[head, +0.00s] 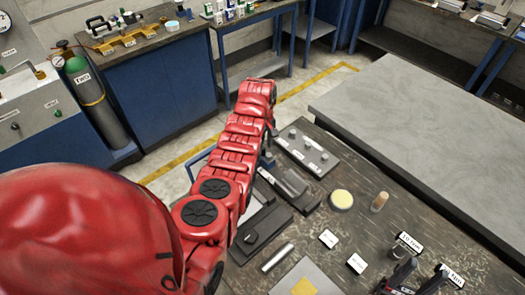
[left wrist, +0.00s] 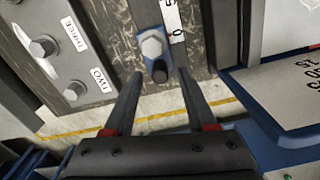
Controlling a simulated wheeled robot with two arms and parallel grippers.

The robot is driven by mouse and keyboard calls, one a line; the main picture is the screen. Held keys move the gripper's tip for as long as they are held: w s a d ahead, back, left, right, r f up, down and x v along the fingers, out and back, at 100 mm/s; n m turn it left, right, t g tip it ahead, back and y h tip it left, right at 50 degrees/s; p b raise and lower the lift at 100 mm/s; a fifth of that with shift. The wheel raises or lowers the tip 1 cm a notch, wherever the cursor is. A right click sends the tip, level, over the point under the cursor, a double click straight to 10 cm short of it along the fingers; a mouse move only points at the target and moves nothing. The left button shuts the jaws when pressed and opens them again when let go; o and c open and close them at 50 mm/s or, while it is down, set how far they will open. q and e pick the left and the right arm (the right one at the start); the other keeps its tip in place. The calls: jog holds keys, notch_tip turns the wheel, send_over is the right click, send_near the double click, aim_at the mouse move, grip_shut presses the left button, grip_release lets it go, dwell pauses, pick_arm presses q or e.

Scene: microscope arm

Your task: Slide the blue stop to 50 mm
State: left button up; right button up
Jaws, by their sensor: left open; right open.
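The blue stop (left wrist: 146,45) shows in the left wrist view as a small blue block with a silver hex head and a black knob. It sits beside a white scale strip (left wrist: 172,22) that shows a 0. My left gripper (left wrist: 158,88) is open and empty, its two fingers pointing toward the stop with the knob between their lines. The fingers look apart from the stop. My right gripper (head: 418,270) is partly in view at the bottom right, dark and open.
In the wrist view, a plate with bolts and labels (left wrist: 60,50) lies left, and a pale panel with numbers (left wrist: 285,92) lies right. The dark bench holds a yellow disc (head: 341,199), a metal rod (head: 277,257) and white tags (head: 328,238). A bare grey table (head: 430,115) stands behind.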

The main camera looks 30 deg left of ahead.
pick_arm(q)
notch_tip(320, 180, down, 2)
jog(key=shift+c, duration=0.4)
grip_shut()
dwell(1.2)
